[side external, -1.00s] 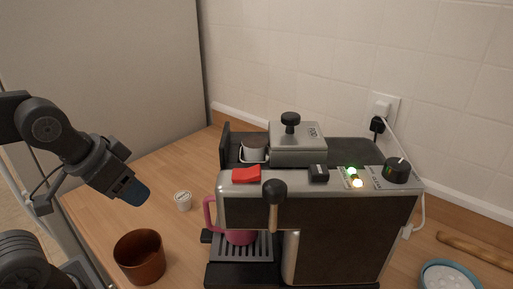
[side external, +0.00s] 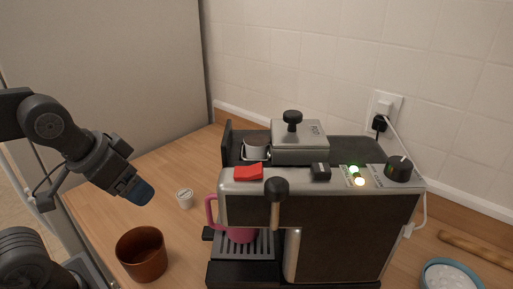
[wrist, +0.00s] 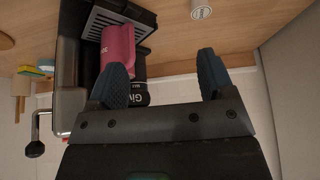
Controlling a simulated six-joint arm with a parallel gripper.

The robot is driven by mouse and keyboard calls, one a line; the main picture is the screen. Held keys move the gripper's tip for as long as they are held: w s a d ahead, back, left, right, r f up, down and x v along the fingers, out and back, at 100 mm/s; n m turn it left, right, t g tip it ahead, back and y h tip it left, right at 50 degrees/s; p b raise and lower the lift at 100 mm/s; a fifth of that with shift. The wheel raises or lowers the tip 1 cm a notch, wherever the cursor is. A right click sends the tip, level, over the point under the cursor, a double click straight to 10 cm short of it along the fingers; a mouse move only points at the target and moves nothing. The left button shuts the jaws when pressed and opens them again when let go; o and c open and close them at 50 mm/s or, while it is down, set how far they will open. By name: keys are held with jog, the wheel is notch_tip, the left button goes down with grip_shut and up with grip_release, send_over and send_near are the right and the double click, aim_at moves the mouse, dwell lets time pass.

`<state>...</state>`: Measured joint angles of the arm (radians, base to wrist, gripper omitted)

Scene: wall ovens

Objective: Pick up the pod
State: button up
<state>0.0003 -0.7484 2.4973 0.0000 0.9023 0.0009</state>
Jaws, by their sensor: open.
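The pod (side external: 185,198) is a small white capsule standing on the wooden counter, left of the coffee machine. In the wrist view the pod (wrist: 201,12) shows at the top edge, partly cut off, beyond the fingertips and toward the right finger. My gripper (side external: 141,192) is above the counter, left of the pod and apart from it. In the wrist view my gripper (wrist: 162,66) has its two blue-grey fingers spread wide with nothing held between them.
A brown cup (side external: 141,254) stands in front of the pod. The coffee machine (side external: 335,225) fills the middle, with a pink mug (side external: 240,234) on its drip tray (side external: 262,246). A blue bowl (side external: 428,274) is at the right front. The counter behind the pod is clear.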

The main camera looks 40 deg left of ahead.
jog(key=w+d+r+m+g, duration=0.1)
jog(key=w+d+r+m, duration=0.15)
jog(key=w+r, duration=0.35)
jog(key=w+d+r+m+g, duration=0.25)
jog(key=w+r, duration=0.25)
jog(key=r, duration=0.4)
notch_tip(320, 180, up, 5)
jog(key=m+g, duration=0.2)
jog(key=m, duration=0.3)
send_over(257, 140)
jog(key=shift+f, duration=6.6)
jog(key=c, duration=1)
jog(key=shift+r, duration=0.1)
